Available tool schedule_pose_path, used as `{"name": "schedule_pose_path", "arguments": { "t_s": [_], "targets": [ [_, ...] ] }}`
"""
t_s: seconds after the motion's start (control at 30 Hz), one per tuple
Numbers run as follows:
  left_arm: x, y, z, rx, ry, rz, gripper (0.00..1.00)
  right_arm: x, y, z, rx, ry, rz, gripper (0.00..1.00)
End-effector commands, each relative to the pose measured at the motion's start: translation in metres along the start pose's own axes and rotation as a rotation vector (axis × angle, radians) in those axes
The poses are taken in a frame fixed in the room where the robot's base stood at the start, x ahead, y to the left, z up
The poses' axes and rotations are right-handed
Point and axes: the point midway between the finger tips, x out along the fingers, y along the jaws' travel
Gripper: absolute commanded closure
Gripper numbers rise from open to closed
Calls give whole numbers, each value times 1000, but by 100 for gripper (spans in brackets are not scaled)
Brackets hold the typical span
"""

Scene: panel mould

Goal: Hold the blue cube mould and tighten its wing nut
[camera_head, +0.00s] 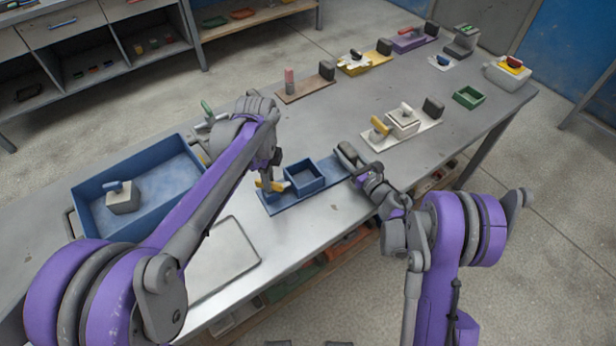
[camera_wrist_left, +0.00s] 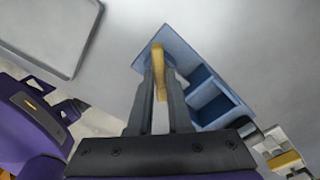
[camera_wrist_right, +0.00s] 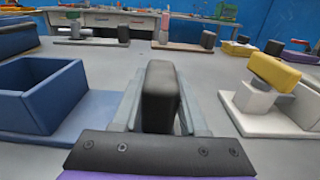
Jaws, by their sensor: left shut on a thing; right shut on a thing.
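The blue cube mould (camera_head: 304,189) is an open square box on a blue base plate (camera_head: 283,204) near the table's front edge. At its left end is a yellow wing nut (camera_wrist_left: 157,57), seen in the left wrist view between the fingers. My left gripper (camera_head: 270,183) is shut on this wing nut from above, partly covering it in the head view. At the plate's other end stands a dark upright grip block (camera_wrist_right: 160,90). My right gripper (camera_wrist_right: 160,118) is shut on that block, with a finger on each side. The nut's thread is hidden.
A blue tray (camera_head: 84,205) holding a grey block with a blue handle (camera_head: 122,198) stands at left. A white mould (camera_head: 402,128) with a yellow nut lies behind and to the right. A flat grey-rimmed panel (camera_head: 225,262) lies front left. Several other moulds stand further back.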

Motion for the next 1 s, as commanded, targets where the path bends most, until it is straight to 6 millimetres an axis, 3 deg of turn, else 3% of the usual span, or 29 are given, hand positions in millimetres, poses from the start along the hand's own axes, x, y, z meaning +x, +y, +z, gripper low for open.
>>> {"name": "schedule_pose_path", "arguments": {
  "t_s": [0.5,1.0],
  "targets": [
    [0,0,1,455,-2,1,100,0,-1,0,-1,0,-1,100],
    [0,0,1,658,-2,1,100,0,-1,0,-1,0,-1,100]
  ]
}}
